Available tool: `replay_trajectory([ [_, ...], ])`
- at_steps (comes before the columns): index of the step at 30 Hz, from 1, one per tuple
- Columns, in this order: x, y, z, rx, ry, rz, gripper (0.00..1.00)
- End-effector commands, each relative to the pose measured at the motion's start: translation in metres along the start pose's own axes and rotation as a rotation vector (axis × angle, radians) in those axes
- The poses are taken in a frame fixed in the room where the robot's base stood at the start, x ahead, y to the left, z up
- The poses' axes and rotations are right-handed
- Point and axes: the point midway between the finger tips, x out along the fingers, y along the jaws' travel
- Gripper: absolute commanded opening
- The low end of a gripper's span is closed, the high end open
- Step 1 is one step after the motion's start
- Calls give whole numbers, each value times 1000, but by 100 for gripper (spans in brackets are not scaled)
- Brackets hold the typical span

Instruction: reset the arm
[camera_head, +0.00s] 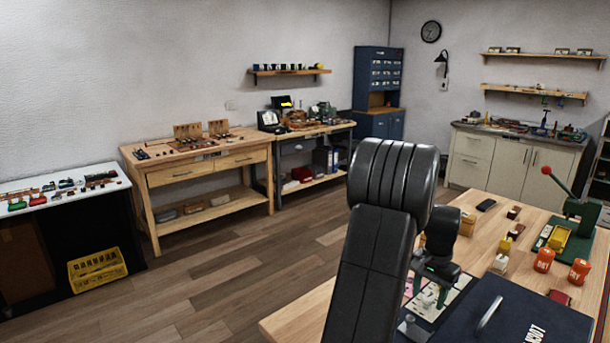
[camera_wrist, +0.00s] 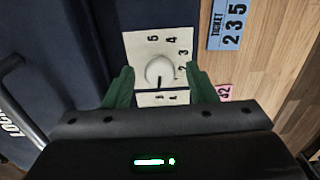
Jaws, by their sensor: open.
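My gripper (camera_wrist: 160,72) is open, with one green finger on each side of a round white knob (camera_wrist: 159,70) in the wrist view. Gaps show between the knob and both fingers. I cannot tell whether the fingertips reach down to its height. The knob sits on a white plate (camera_wrist: 142,46) with numbers around it, on a dark blue surface. The gripper body hides the lower part of the plate. In the head view my black arm fills the lower middle, and my gripper (camera_head: 429,294) points down over the wooden table (camera_head: 483,237).
A dark blue case (camera_head: 535,325) with a metal handle lies beside my gripper. Orange pots (camera_head: 543,260), a green press with a red-knobbed lever (camera_head: 583,205) and small blocks stand farther right. A blue ticket (camera_wrist: 228,24) lies on the wood. Floor (camera_head: 215,270) is open at left.

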Motion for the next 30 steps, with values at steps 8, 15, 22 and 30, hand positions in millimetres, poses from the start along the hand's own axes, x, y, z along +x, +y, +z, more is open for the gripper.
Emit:
replay_trajectory([
  [8, 0, 0, 0, -223, 0, 0, 51],
  [15, 0, 0, 0, -418, 1, 0, 51],
  [22, 0, 0, 0, -605, 1, 0, 51],
  [30, 0, 0, 0, -819, 1, 0, 51],
])
